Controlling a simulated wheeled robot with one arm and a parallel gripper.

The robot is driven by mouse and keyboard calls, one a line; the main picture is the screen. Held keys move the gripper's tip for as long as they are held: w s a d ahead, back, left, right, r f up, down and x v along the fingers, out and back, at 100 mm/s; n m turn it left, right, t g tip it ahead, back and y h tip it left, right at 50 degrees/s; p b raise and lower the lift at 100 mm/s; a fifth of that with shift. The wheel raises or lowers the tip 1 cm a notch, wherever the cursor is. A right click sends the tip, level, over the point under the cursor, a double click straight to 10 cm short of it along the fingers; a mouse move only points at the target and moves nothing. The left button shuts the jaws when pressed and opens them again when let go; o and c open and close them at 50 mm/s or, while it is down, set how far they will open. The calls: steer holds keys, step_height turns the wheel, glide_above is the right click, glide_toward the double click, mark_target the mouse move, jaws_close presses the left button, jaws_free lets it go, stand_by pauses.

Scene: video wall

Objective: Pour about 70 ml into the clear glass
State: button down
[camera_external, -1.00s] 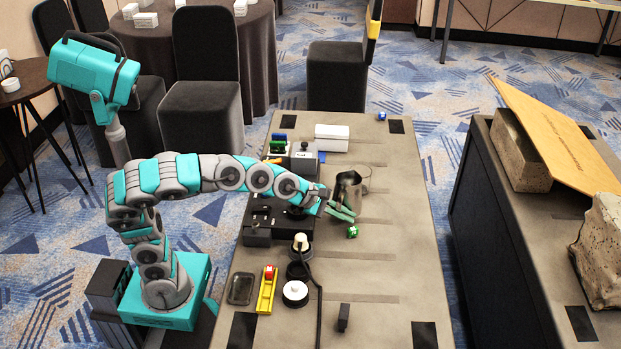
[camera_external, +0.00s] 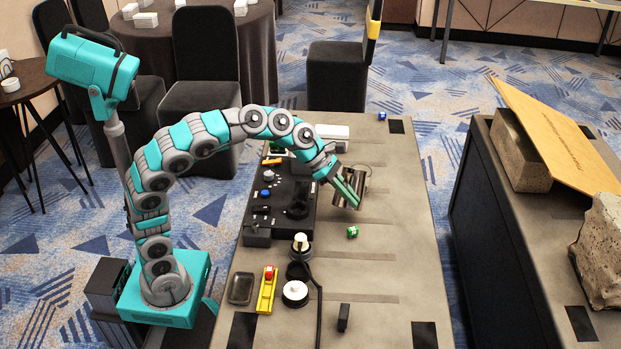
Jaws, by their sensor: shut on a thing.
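My gripper (camera_external: 346,190) is shut on a shiny brownish metal vessel (camera_external: 354,198) above the table. The vessel is tilted, and the green fingers cover part of it. The clear glass (camera_external: 364,173) is right behind the vessel, at its upper right in the picture, and is partly hidden. I cannot tell whether the vessel touches the glass. Any liquid, in either one, is too small to make out.
A black panel with knobs (camera_external: 268,210) lies left of my gripper. A white box (camera_external: 332,131) stands behind. The table's right side (camera_external: 405,220) is clear.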

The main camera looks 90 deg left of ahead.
mark_target(348, 179)
steer(key=shift+w+a+r+n+h, duration=0.1)
steer(key=shift+a+r+n+h, duration=0.1)
steer(key=shift+a+r+h, duration=0.25)
steer(key=shift+w+a+r+n+h, duration=0.1)
steer(key=shift+r+n+h, duration=0.15)
steer(key=shift+r, duration=0.4)
steer(key=shift+d+r+g, duration=0.1)
steer(key=shift+r+g, duration=0.2)
steer(key=shift+r, duration=0.05)
steer(key=shift+w+a+r+n+h, duration=0.1)
steer(key=shift+a+r+n+h, duration=0.2)
steer(key=shift+r+h, duration=0.35)
steer(key=shift+a+r+n+h, duration=0.2)
steer(key=shift+r+n+h, duration=0.15)
steer(key=shift+r+h, duration=0.3)
steer(key=shift+r, duration=0.15)
steer(key=shift+w+a+r+g, duration=0.1)
steer(key=shift+a+r+g, duration=0.2)
steer(key=shift+r, duration=0.15)
steer(key=shift+a+r+n+h, duration=0.25)
steer(key=shift+r+n+h, duration=0.2)
steer(key=shift+h, duration=0.15)
steer(key=shift+w+a+r+n+h, duration=0.25)
steer(key=shift+a+r, duration=0.1)
steer(key=shift+a, duration=0.15)
steer(key=shift+w+a+r+n+h, duration=0.15)
steer(key=shift+a+r+h, duration=0.15)
steer(key=shift+a, duration=0.2)
